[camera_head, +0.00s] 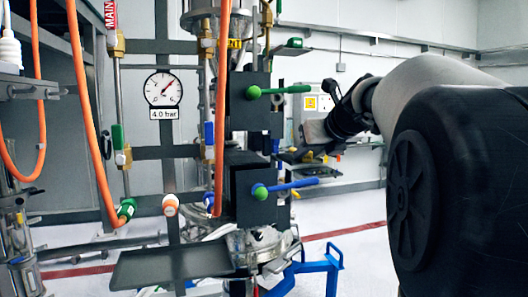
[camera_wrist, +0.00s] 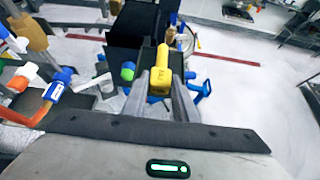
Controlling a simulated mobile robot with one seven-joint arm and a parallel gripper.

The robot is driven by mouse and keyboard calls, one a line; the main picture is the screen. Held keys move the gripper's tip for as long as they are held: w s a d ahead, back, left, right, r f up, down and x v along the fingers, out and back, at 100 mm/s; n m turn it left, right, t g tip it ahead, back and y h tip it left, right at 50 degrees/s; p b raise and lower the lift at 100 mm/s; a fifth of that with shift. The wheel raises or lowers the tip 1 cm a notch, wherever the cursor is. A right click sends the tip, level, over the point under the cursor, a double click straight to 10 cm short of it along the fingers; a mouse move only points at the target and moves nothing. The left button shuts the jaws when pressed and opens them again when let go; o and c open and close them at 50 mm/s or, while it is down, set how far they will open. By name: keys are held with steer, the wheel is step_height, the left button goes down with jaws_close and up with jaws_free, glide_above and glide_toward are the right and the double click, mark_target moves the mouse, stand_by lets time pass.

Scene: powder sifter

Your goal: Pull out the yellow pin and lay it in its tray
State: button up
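A yellow pin (camera_wrist: 159,82) with dark marks on it lies between the two fingers of my gripper (camera_wrist: 162,88) in the wrist view. Both fingers appear to touch its sides, so the gripper looks shut on it. Whether the pin's far end is still in a socket I cannot tell. In the head view my gripper (camera_head: 318,131) is right of the dark boxes, mostly hidden by my own arm, and I cannot make out the pin there. A flat dark grey tray (camera_head: 172,262) juts out low at the left of the machine; I cannot tell if it is the pin's tray.
Two dark boxes carry a green lever (camera_head: 282,90) and a blue lever (camera_head: 287,187), jutting towards my arm. Orange hoses (camera_head: 92,150) hang at the left, beside a pressure gauge (camera_head: 163,88). A blue frame (camera_head: 318,268) stands low. The floor at the right looks clear.

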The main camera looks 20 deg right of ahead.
steer(key=o, duration=0.5)
steer(key=p+v, duration=0.1)
steer(key=v, duration=1.6)
steer(key=shift+s+r, duration=0.15)
steer(key=shift+s, duration=0.05)
steer(key=s+a+f+n+g+p, duration=0.2)
steer(key=s+a+f+n, duration=0.3)
steer(key=f+n, duration=0.3)
steer(key=s+a+f+n+g+p, duration=0.2)
steer(key=s+a+f+n, duration=0.4)
steer(key=n, duration=0.9)
steer(key=s+a+f+n+g+p, duration=0.1)
steer(key=s+a+f+n, duration=0.4)
steer(key=f+n, duration=0.6)
steer(key=shift+s+a+f+n+g+p, duration=0.25)
steer(key=shift+a+f+n+g+p, duration=0.15)
steer(key=shift+a+n+g, duration=0.35)
